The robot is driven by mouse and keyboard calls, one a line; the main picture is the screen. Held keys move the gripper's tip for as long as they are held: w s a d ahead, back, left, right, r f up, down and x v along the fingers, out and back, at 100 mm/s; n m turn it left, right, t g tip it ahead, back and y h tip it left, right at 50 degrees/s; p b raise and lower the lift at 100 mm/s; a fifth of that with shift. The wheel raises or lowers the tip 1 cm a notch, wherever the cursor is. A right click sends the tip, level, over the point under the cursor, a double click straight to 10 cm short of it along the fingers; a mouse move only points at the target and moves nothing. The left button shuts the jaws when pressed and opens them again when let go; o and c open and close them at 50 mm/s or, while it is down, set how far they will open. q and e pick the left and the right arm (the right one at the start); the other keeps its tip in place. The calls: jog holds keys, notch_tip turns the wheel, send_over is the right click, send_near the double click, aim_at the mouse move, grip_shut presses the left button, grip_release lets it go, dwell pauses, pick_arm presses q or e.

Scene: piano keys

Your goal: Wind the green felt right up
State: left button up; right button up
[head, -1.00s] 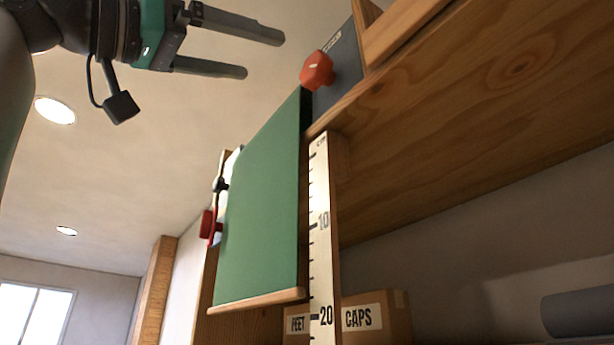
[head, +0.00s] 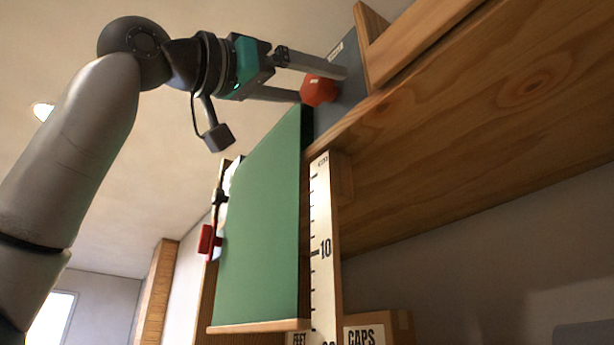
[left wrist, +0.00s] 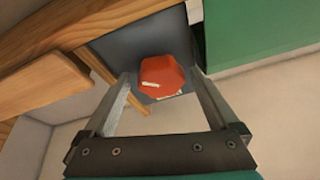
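The green felt (head: 263,225) hangs as a flat sheet with a wooden bar (head: 262,326) along its bottom edge, beside a ruler (head: 322,250). A red-orange knob (head: 318,91) sits on a dark grey panel (head: 351,82) at the felt's upper right. My left gripper (head: 322,85) is open, its fingers reaching towards the knob. In the left wrist view the knob (left wrist: 161,76) lies between and beyond the open fingers; I cannot tell whether they touch it. The felt (left wrist: 250,30) also shows there at upper right. My right gripper is not in view.
A wooden shelf (head: 480,110) overhangs on the right. A box marked CAPS (head: 378,328) stands below it. A red clip-like thing (head: 207,240) hangs left of the felt.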

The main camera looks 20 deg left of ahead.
pick_arm(q)
jog(key=c, duration=1.2)
jog(key=shift+o, duration=0.2)
